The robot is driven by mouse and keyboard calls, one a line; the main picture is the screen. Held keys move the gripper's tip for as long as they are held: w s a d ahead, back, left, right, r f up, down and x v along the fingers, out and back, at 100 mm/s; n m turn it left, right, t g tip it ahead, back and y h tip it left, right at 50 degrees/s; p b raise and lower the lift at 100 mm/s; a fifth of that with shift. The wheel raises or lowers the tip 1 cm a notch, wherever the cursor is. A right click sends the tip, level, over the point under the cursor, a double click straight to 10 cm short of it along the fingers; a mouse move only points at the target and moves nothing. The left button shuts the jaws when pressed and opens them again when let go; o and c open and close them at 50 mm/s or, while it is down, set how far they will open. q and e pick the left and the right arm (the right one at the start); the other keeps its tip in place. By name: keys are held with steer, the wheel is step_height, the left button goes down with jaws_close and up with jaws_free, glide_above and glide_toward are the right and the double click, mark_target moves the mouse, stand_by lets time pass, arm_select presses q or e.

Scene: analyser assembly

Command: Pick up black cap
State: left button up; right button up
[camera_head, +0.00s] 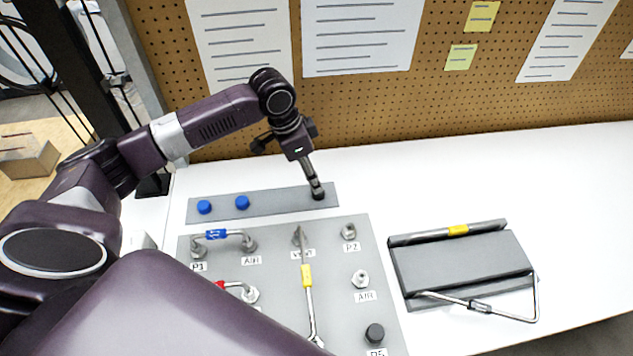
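A black cap (318,194) stands at the right end of a grey strip (280,202) at the back of the white table. My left gripper (317,186) points down from above with its fingertips right at this cap. The fingers are seen edge-on and small, so I cannot tell whether they are closed on it. Another black cap (375,333) sits on the grey panel (345,270) near its front right corner, above a partly cut-off label. My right gripper is not in view.
Two blue caps (242,202) stand on the strip's left part. The panel carries metal fittings (360,279) and bent tubes (306,275). A dark grey box (460,262) with tubes lies to the right. A pegboard (430,100) rises behind. The table's far right is clear.

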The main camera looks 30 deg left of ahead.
arm_select(q)
steer(key=shift+d+f, duration=0.35)
steer(key=shift+f, duration=0.5)
steer(key=x, duration=0.3)
steer(key=p+x, duration=0.1)
steer(key=shift+w+a+f, duration=0.2)
steer(key=shift+a+f, duration=0.05)
steer(key=shift+f, duration=0.3)
steer(key=c, duration=0.7)
steer(key=shift+c, duration=0.6)
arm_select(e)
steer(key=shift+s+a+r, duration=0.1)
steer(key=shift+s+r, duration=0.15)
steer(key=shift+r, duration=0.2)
